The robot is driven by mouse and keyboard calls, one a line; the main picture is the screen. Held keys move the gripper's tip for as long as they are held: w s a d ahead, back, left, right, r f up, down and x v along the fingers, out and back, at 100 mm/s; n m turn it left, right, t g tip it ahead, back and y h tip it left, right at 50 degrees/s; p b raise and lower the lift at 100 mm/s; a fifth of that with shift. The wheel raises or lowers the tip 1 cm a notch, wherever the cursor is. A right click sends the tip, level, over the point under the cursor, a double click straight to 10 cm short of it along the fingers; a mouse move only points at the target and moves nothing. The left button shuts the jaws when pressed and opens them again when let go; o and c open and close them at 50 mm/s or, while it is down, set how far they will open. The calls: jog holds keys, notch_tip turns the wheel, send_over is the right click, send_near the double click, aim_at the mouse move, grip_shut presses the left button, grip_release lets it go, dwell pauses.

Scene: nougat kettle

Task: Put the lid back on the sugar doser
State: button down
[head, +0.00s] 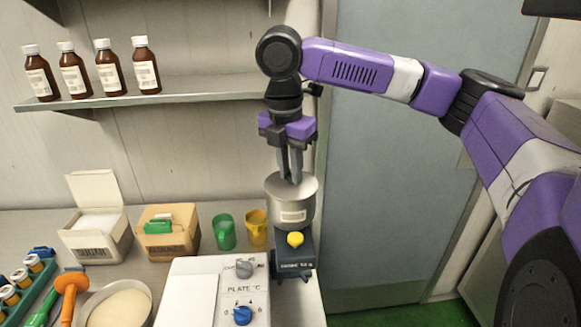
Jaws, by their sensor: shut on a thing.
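A white control box (192,270) with knobs stands in front left of the doser. Green (224,232) and yellow (256,228) jugs stand behind left. A sugar box (95,235) and a bowl (118,306) are further left. A shelf (180,92) holds several brown bottles.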

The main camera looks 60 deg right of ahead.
jog(key=c, duration=0.7)
grip_release()
jog(key=shift+r, duration=0.1)
jog(key=shift+r+p, duration=2.25)
jog(key=shift+r, duration=1.15)
